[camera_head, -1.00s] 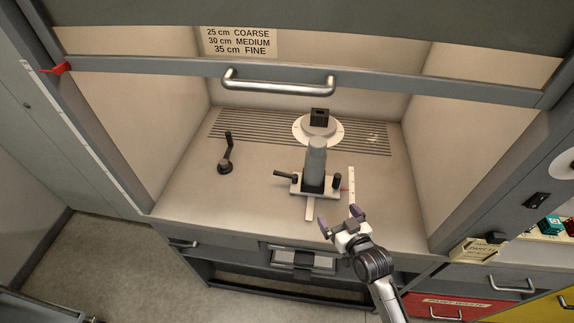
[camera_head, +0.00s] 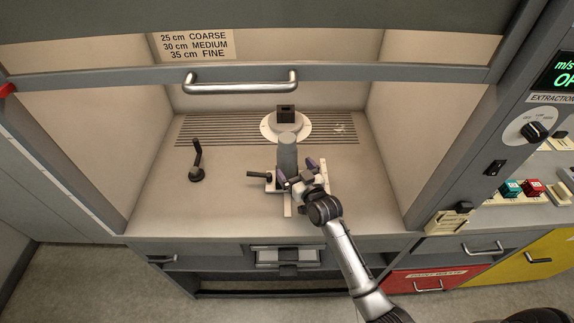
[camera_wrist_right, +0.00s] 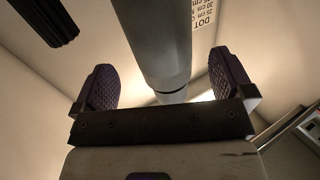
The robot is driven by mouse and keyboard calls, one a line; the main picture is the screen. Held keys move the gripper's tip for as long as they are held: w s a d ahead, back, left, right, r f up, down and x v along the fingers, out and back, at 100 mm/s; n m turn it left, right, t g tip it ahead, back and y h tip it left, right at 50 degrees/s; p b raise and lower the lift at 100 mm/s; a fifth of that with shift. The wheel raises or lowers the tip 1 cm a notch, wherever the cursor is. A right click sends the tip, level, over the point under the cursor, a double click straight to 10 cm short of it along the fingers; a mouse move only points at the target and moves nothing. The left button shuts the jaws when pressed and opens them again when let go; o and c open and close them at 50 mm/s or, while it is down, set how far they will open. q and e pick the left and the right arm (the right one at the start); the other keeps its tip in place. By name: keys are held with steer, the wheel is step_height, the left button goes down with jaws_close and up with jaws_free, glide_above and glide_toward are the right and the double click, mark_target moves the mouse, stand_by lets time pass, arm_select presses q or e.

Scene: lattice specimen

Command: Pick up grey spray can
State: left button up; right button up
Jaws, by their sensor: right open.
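The grey spray can (camera_head: 287,154) stands upright in a holder on the floor of the cabinet, in front of a round white dial. My right gripper (camera_head: 297,171) is open and close to the front of the can, low down. In the right wrist view the can (camera_wrist_right: 166,40) shows in line with the gap between the two purple finger pads of my right gripper (camera_wrist_right: 164,86), with space on both sides. I cannot tell how far between the pads it is. The gripper hides part of the holder. My left gripper is not in view.
A sash with a metal handle (camera_head: 240,84) crosses above the opening. A black crank lever (camera_head: 197,162) stands to the left on the cabinet floor. The round dial (camera_head: 270,124) with a black block is behind the can.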

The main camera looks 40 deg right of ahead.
mark_target(287, 158)
steer(key=shift+w+d+r, duration=0.1)
steer(key=shift+w+d, duration=0.1)
steer(key=shift+w, duration=1.1)
steer(key=shift+w+d, duration=0.2)
steer(key=shift+w, duration=1.05)
steer(key=shift+c, duration=0.3)
steer(key=c, duration=0.6)
steer(key=shift+r, duration=0.1)
steer(key=c, duration=0.6)
